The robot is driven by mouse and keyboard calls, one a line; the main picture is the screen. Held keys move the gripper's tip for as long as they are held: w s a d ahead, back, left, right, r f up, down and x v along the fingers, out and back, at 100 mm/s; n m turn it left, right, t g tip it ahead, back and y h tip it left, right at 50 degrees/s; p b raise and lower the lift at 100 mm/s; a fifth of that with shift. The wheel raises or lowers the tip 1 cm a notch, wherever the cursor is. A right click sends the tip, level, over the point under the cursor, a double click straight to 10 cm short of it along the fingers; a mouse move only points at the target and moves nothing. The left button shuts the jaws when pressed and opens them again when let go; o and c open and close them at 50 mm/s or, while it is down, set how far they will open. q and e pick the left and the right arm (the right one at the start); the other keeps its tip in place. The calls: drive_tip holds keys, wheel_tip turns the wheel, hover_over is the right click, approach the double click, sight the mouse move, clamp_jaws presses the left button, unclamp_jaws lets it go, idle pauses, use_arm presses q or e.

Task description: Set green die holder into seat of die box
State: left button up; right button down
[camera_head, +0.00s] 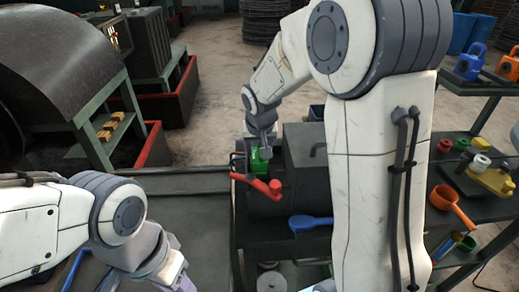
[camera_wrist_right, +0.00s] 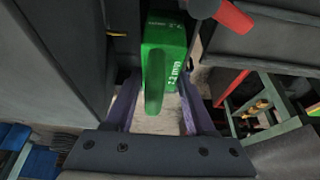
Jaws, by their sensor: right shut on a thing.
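The green die holder (camera_head: 259,163) is in the grip of my right gripper (camera_head: 262,149), at the left side of the dark die box (camera_head: 305,155). In the right wrist view the green holder (camera_wrist_right: 165,50) with pale lettering sits between the two fingers of my right gripper (camera_wrist_right: 158,105), close against dark box walls. The seat is hidden, and I cannot tell whether the holder is inside it. My left gripper (camera_head: 178,277) is low at the bottom edge, partly cut off; its jaw opening does not show clearly.
A red-handled lever (camera_head: 260,185) sticks out in front of the box; its red end (camera_wrist_right: 235,18) shows close to the holder. A blue-handled tool (camera_head: 310,222) lies on the dark bench. Shelves with coloured pieces stand right. The bench left of the box looks clear.

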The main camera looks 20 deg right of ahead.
drive_tip(key=shift+w+f+b, duration=0.1)
drive_tip(key=shift+f+b, duration=0.75)
drive_tip(key=shift+f, duration=0.1)
idle(0.6)
